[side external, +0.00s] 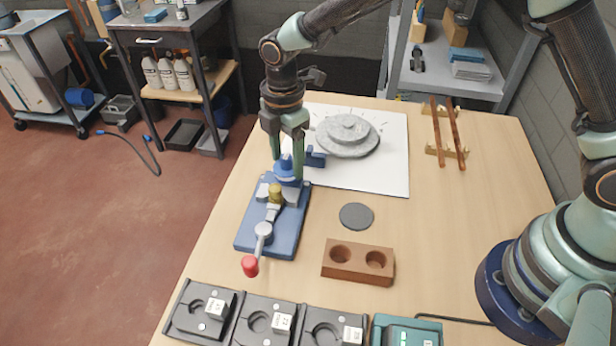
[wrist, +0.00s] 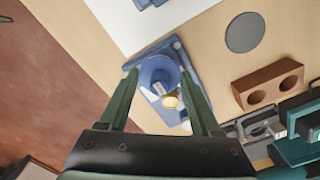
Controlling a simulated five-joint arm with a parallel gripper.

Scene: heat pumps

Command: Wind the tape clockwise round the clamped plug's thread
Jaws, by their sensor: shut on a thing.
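My gripper (side external: 287,158) points down at the far end of the blue clamp base (side external: 251,240). It is shut on a blue round piece that looks like the tape spool (side external: 287,172). In the wrist view the spool (wrist: 157,73) sits between the two green fingers of my gripper (wrist: 158,80). The brass plug (side external: 275,191) is in the clamp, just in front of the spool. It also shows as a small yellow part in the wrist view (wrist: 170,102). I cannot make out a tape strand or whether the spool touches the plug.
The clamp's red-knobbed lever (side external: 251,266) sticks out towards the front. A brown two-hole block (side external: 358,275) and a dark disc (side external: 357,216) lie to the right. Black trays (side external: 265,325) line the front edge. A grey stepped round piece (side external: 347,135) is on the white sheet (side external: 385,177) behind.

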